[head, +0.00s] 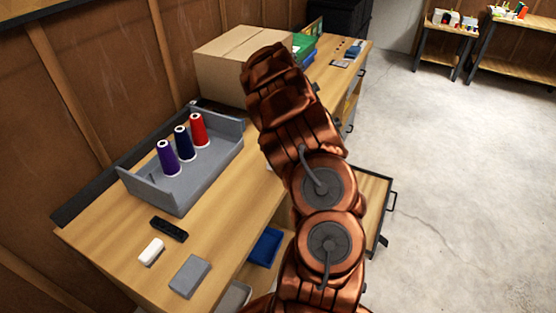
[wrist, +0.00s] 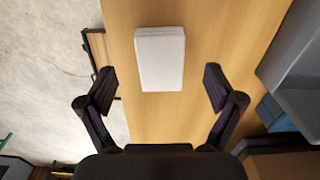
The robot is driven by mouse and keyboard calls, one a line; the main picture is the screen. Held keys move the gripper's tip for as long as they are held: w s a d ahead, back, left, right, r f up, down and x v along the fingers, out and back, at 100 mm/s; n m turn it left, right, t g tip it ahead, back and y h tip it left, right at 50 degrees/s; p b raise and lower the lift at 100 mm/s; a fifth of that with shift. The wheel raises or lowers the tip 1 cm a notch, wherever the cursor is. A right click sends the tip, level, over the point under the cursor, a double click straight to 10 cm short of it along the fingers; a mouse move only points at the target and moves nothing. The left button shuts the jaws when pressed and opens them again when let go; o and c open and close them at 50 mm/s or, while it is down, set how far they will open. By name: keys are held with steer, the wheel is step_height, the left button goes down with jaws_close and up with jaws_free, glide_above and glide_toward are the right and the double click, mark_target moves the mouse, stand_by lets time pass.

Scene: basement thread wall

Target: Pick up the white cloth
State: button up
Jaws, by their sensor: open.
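The white cloth (wrist: 160,58) shows in the wrist view as a pale, folded rectangular pad lying flat on the wooden worktop. In the head view my arm hides nearly all of that spot. My gripper (wrist: 158,88) is open and empty, with one dark finger left of the cloth and one right of it. The cloth lies ahead of and between the fingertips, with wood showing on both sides, and neither finger touches it. The height of the fingers above the worktop is hard to tell.
A grey tray (head: 207,176) with purple, navy and red thread cones stands left of my arm. A cardboard box (head: 218,82) is behind it. A black remote-like item (head: 169,229), a white block (head: 151,251) and a grey block (head: 190,276) lie in front. An open drawer (head: 372,200) juts out right.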

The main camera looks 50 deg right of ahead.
steer(key=shift+w+d+f+p, duration=0.15)
steer(key=shift+f+p, duration=0.45)
steer(key=shift+f, duration=0.7)
steer(key=shift+d+f+p, duration=0.1)
steer(key=shift+f+p, duration=0.5)
steer(key=shift+f, duration=0.7)
steer(key=c, duration=1.1)
steer(key=shift+c, duration=0.2)
steer(key=shift+r+b, duration=0.4)
steer(key=shift+r, duration=0.1)
step_height(320, 180, up, 2)
steer(key=shift+r+b, duration=0.1)
steer(key=shift+b, duration=0.55)
steer(key=shift+s+d+r, duration=0.1)
steer(key=shift+s+d, duration=0.15)
steer(key=shift+s, duration=0.3)
steer(key=s+d+r+b, duration=0.1)
steer(key=s+d+b, duration=0.3)
steer(key=s, duration=0.9)
steer(key=d, duration=0.3)
steer(key=shift+d+r, duration=0.2)
steer(key=shift+r, duration=0.15)
